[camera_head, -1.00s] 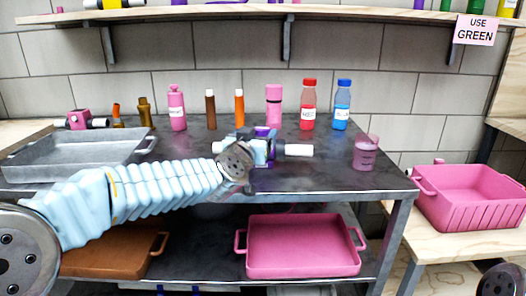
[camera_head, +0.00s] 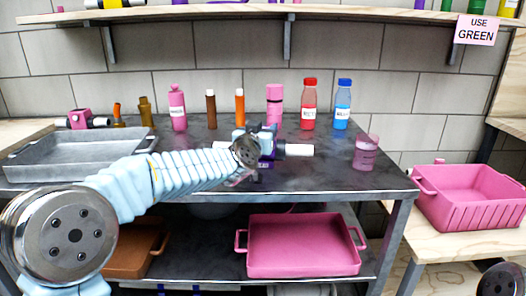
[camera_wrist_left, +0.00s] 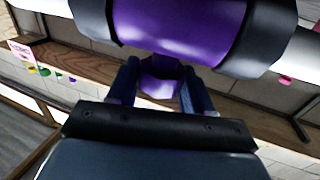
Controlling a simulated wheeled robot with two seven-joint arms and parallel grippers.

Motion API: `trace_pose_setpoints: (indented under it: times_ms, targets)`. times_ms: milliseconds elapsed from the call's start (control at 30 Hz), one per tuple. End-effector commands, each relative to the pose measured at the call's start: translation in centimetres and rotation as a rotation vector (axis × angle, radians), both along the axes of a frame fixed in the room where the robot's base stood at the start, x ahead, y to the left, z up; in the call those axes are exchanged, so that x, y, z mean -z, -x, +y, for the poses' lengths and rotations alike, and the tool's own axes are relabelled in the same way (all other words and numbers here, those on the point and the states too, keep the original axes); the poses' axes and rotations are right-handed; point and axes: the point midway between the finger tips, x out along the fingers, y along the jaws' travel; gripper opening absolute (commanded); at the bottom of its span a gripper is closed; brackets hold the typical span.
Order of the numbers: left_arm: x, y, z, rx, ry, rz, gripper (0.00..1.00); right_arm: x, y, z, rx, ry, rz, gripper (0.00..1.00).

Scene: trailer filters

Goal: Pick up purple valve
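The purple valve (camera_head: 265,145), with white pipe ends on both sides, is at the middle of the dark metal table. My left gripper (camera_head: 262,135) is at the valve, and the wrist partly hides it. In the left wrist view, the valve's purple body with black rings (camera_wrist_left: 185,30) fills the top of the picture. A smaller purple part of it sits between the two fingers of my left gripper (camera_wrist_left: 160,88). Whether the fingers press on that part cannot be made out. My right gripper is not clearly in view.
A grey tray (camera_head: 28,165) lies on the table's left. Several bottles, including a red one (camera_head: 309,108) and a blue-capped one (camera_head: 342,108), stand behind the valve. A pink jar (camera_head: 366,153) is to its right. A pink tray (camera_head: 305,268) is on the lower shelf; a pink crate (camera_head: 485,208) stands right.

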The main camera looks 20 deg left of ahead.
Motion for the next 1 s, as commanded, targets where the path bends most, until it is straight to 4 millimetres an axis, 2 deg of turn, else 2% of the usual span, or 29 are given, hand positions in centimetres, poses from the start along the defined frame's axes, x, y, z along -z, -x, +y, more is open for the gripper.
trace_pose_setpoints:
  times_ms: [33, 200, 233, 533, 667, 867, 1000]
  targets:
    - [0.0, 0.0, 0.0, 0.000, 0.000, 0.000, 0.28, 0.0, 0.0, 0.0, 0.000, 0.000, 0.000, 0.96]
    - [0.0, 0.0, 0.0, 0.000, 0.000, 0.000, 0.02, 0.0, 0.0, 0.0, 0.000, 0.000, 0.000, 0.96]
    - [0.0, 0.0, 0.0, 0.000, 0.000, 0.000, 0.00, 0.0, 0.0, 0.0, 0.000, 0.000, 0.000, 0.96]
    - [-0.2, 0.0, 0.0, 0.000, 0.000, -0.002, 0.00, 0.0, 0.0, 0.0, 0.000, 0.000, 0.000, 0.96]
    - [-0.9, 0.0, 0.0, 0.000, 0.000, -0.003, 0.00, -0.4, 0.0, 0.0, 0.000, 0.000, 0.000, 0.96]
    - [-4.1, 0.1, -0.1, 0.001, 0.002, -0.006, 0.00, -1.8, 0.0, 0.1, -0.002, -0.001, 0.000, 0.96]
    - [-7.5, 2.6, -1.4, 0.004, 0.002, -0.006, 0.00, -3.8, 0.0, 0.1, -0.005, -0.003, 0.001, 0.96]
